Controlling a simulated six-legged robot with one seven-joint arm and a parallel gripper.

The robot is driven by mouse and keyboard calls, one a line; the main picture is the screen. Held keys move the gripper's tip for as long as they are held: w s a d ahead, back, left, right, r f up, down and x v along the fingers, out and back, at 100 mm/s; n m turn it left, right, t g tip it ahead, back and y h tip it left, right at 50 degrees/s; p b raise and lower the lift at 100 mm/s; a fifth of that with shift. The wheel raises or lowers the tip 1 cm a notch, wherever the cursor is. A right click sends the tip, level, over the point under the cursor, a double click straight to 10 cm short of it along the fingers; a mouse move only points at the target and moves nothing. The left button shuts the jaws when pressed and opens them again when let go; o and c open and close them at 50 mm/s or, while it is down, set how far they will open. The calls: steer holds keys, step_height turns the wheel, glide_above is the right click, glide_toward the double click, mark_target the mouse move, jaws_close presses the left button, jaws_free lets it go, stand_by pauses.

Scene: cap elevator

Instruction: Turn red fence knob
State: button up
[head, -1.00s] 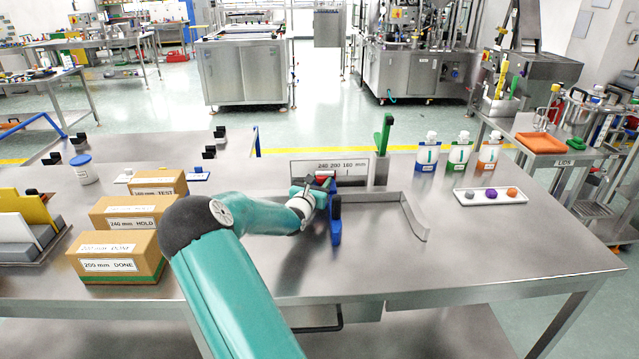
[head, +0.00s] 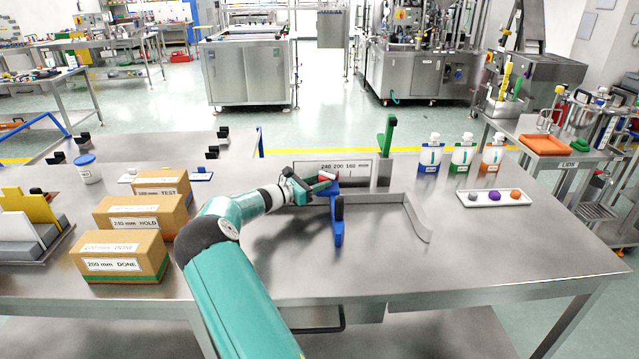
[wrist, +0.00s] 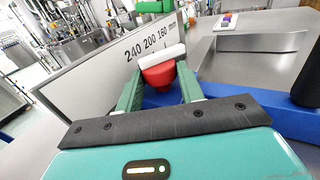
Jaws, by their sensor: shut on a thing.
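The red fence knob (wrist: 160,74) sits between the two green fingers of my gripper (wrist: 158,88) in the wrist view. A white bar lies across the knob's far side. In the head view my gripper (head: 308,186) reaches the red knob (head: 324,180) from the left, and the fingers are shut on it. The blue fence (head: 337,225) runs toward the front from beside the knob. Behind the knob stands the scale plate (head: 305,168) marked 240 200 160 mm. The plate's numbers also show in the wrist view.
A grey angled rail (head: 412,215) lies right of the fence, with a green upright (head: 388,140) behind. Cardboard boxes (head: 125,257) stand at left. Three bottles (head: 461,155) and a white tray (head: 515,199) with coloured knobs are at right. The front right tabletop is clear.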

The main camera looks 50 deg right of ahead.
steer(key=shift+w+d+m+g+y, duration=0.1)
steer(key=shift+m+g+y, duration=0.45)
steer(key=shift+g, duration=0.4)
steer(key=shift+w+d+m+g+y, duration=0.1)
steer(key=shift+m+g+y, duration=0.25)
steer(key=shift+m+g, duration=0.5)
steer(key=shift+r+g, duration=0.1)
steer(key=shift+g, duration=0.4)
steer(key=o, duration=1)
steer(key=shift+a+t, duration=0.15)
steer(key=shift+t, duration=0.45)
